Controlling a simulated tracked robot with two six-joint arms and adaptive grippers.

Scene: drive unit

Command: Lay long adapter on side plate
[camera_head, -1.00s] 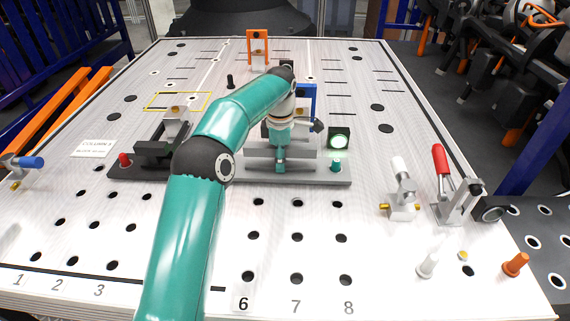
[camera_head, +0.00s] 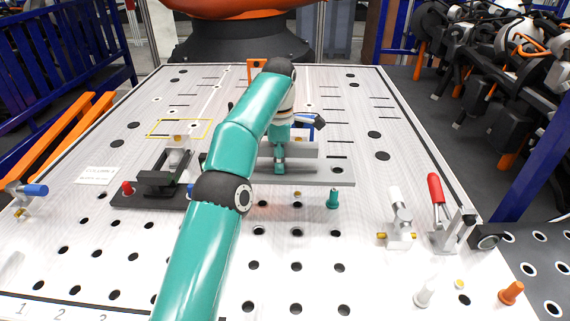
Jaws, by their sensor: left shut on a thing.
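My left gripper (camera_head: 280,163) points down at the table's middle. It is shut on a long grey piece (camera_head: 334,176), which I take to be the long adapter, with a raised bar (camera_head: 304,150) along it. The piece lies level across the picture and appears to be clear of the table. My right gripper is not in view.
A teal pin (camera_head: 333,198) stands just in front of the grey piece. A red-handled clamp (camera_head: 437,195) and a white-topped clamp (camera_head: 397,215) stand at the right. A red knob (camera_head: 127,188) is at the left. The perforated table (camera_head: 380,285) is bare at front centre.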

